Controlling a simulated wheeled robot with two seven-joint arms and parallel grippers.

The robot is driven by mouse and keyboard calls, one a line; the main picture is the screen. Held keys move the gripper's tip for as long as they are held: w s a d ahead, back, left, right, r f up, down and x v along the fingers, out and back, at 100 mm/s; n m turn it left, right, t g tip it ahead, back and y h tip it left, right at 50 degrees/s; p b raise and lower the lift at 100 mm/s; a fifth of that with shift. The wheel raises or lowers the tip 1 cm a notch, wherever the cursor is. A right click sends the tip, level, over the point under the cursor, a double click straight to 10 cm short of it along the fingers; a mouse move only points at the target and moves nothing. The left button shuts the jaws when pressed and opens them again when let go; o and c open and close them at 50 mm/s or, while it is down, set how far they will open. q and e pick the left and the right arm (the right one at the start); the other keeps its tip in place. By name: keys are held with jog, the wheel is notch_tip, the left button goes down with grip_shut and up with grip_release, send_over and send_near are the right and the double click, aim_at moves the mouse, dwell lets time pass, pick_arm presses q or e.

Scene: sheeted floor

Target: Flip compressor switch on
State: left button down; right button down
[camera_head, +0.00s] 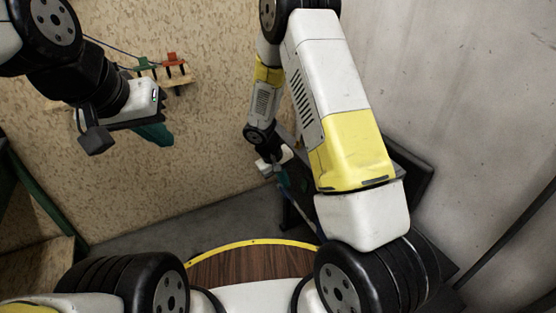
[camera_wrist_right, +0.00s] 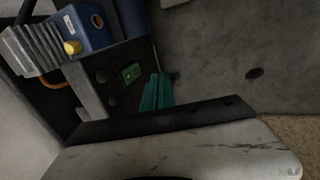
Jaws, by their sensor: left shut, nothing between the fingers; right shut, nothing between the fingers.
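The compressor shows in the right wrist view as a blue housing (camera_wrist_right: 86,27) with a yellow knob (camera_wrist_right: 72,47), grey fins and a grey panel (camera_wrist_right: 84,92). A small green switch (camera_wrist_right: 131,72) sits on a dark face beside round dark knobs. I cannot tell its position. My right gripper (camera_wrist_right: 157,80) is shut and empty, its teal fingers just right of the switch in that view; contact is not clear. In the head view the right gripper (camera_head: 284,182) is small and partly behind my arm. My left gripper (camera_head: 158,138) is shut, empty and raised at the left.
A wall rack with red (camera_head: 175,62) and green (camera_head: 146,64) items is behind my left gripper. A bare grey wall (camera_head: 470,90) stands at the right. Dark equipment (camera_head: 405,175) is partly hidden behind my right arm.

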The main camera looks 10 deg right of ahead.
aim_at(304, 185)
jog(key=w+d+f, duration=0.2)
jog(key=d+f, duration=0.3)
jog(key=shift+d+f, duration=0.2)
jog(key=shift+f, duration=0.1)
jog(key=shift+d+h, duration=0.2)
jog(key=shift+h, duration=0.1)
dwell(0.4)
